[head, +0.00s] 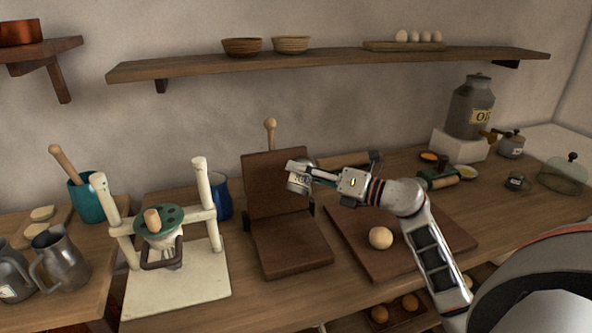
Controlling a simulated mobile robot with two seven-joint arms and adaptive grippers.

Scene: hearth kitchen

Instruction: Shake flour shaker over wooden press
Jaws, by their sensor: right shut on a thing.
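The wooden press (289,246) stands open in the middle of the counter. Its lower plate lies flat and its upper plate (277,185) stands upright behind, with a round-ended handle (270,132) sticking up. My right gripper (302,177) is shut on the flour shaker (298,184), a small grey metal can with a pale label. It holds the shaker in the air, in front of the upper plate's right edge as seen here. The fingers hide part of the shaker. My left gripper does not show.
A dough ball (381,238) lies on a wooden board (351,228) right of the press. A white frame stand (203,277) and a blue mug (221,198) are to its left. An oil can (470,108) stands at the back right. A shelf (334,59) runs above.

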